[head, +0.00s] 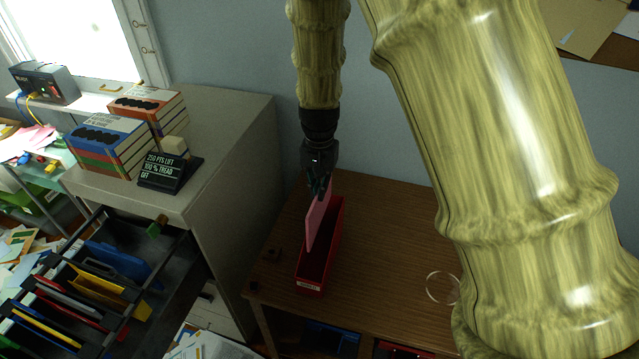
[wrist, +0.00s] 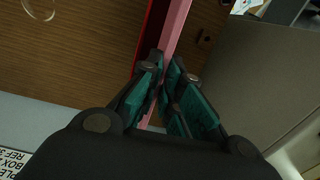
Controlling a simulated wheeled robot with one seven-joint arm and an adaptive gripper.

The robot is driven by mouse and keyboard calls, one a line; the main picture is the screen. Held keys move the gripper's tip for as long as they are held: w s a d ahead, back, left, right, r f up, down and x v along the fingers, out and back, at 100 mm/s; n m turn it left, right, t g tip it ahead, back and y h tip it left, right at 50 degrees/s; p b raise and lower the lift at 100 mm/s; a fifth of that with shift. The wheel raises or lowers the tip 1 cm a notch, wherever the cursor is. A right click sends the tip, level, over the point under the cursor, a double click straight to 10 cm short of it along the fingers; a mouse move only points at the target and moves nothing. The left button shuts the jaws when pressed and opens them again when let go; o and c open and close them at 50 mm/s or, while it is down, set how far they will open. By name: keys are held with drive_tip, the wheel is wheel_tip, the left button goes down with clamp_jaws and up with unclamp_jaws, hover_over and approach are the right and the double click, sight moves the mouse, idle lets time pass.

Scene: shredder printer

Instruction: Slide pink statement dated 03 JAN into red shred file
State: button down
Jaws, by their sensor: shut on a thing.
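The pink statement (head: 317,222) is upright and edge-on in the head view, hanging from my gripper (head: 320,188). My gripper is shut on its upper part. The red shred file (head: 337,232) is a narrow open-topped box standing on the brown wooden table, with a white label on its front end. The statement's lower part is at the box's left side; whether it is inside the walls I cannot tell for sure. In the wrist view the pink statement (wrist: 176,28) runs between the teal finger pads (wrist: 166,85), beside the red box wall (wrist: 153,30). The date is not readable.
A grey filing cabinet (head: 235,130) stands left of the table, its drawer of coloured folders (head: 95,285) pulled open. Books and a black sign stand on top. A clear ring (head: 440,287) lies on the table (head: 385,240), which is otherwise bare right of the box.

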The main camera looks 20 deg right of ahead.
sight(320, 210)
drive_tip(key=f, duration=0.2)
drive_tip(key=f+b, duration=0.1)
drive_tip(key=f, duration=0.1)
drive_tip(key=f+b, duration=0.1)
drive_tip(key=f, duration=0.1)
drive_tip(key=shift+s, duration=0.35)
wheel_tip(320, 210, down, 13)
drive_tip(key=b, duration=0.6)
idle(0.9)
drive_tip(key=c, duration=1.5)
unclamp_jaws()
